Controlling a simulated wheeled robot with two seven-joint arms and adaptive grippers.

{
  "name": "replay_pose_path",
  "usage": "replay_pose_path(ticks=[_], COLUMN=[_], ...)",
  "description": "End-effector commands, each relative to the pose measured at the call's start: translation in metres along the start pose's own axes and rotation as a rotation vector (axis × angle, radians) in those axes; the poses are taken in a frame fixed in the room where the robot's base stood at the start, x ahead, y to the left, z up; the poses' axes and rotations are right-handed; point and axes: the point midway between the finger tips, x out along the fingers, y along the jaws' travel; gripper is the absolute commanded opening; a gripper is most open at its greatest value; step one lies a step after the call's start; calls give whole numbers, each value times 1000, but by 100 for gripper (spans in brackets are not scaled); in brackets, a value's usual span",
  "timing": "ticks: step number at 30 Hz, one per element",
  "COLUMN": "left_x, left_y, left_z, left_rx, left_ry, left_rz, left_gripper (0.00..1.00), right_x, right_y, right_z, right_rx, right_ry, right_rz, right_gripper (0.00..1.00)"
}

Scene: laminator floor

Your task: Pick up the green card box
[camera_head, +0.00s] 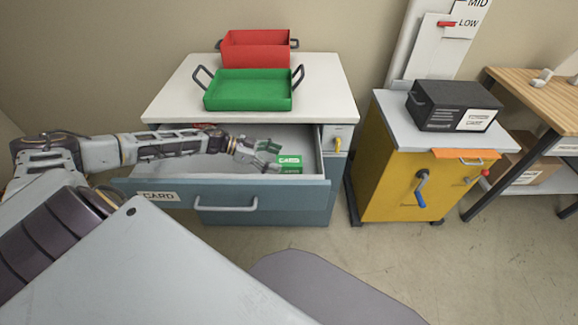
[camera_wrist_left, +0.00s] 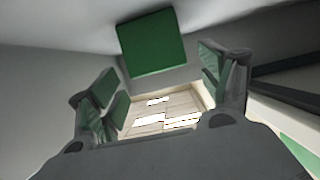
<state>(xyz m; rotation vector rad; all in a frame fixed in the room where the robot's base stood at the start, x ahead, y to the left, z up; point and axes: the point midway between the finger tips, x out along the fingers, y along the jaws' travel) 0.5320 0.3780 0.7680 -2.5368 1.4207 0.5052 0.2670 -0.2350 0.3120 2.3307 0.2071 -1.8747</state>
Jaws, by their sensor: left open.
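My left arm reaches into the drawer from the left. My left gripper (camera_head: 271,157) is open, just left of the box. In the left wrist view, the dark green face of the box (camera_wrist_left: 152,43) shows beyond and between the two green-padded fingers. A gap seems to remain between fingers and box; contact cannot be told for sure. My right gripper is not in view.
The drawer's front panel and side walls surround the gripper closely. On the cabinet top stand a green tray (camera_head: 248,90) and a red tray (camera_head: 256,50). A yellow cabinet (camera_head: 398,178) with a black box (camera_head: 453,105) stands right. A wooden table (camera_head: 545,98) is far right.

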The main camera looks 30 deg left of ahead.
Motion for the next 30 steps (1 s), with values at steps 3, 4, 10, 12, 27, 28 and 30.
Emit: replay_pose_path(ticks=[3, 4, 10, 12, 27, 28, 30], left_x=[8, 10, 30, 37, 49, 49, 49], left_y=[0, -1, -1, -1, -1, -1, -1], left_z=[0, 0, 2, 2, 2, 2, 2], left_rx=[1, 2, 0, 2, 1, 1, 1], left_ry=[3, 3, 3, 3, 0, 0, 0], left_rz=[0, -1, 0, 0, 0, 0, 0], left_gripper=[79, 79, 79, 79, 79, 79, 79], right_x=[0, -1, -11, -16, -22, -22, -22], right_y=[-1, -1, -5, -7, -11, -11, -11], right_z=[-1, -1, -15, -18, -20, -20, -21], right_rx=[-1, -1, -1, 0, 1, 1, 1], right_ry=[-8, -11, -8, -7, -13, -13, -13], right_rz=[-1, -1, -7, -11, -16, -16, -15], right_gripper=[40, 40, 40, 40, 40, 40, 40])
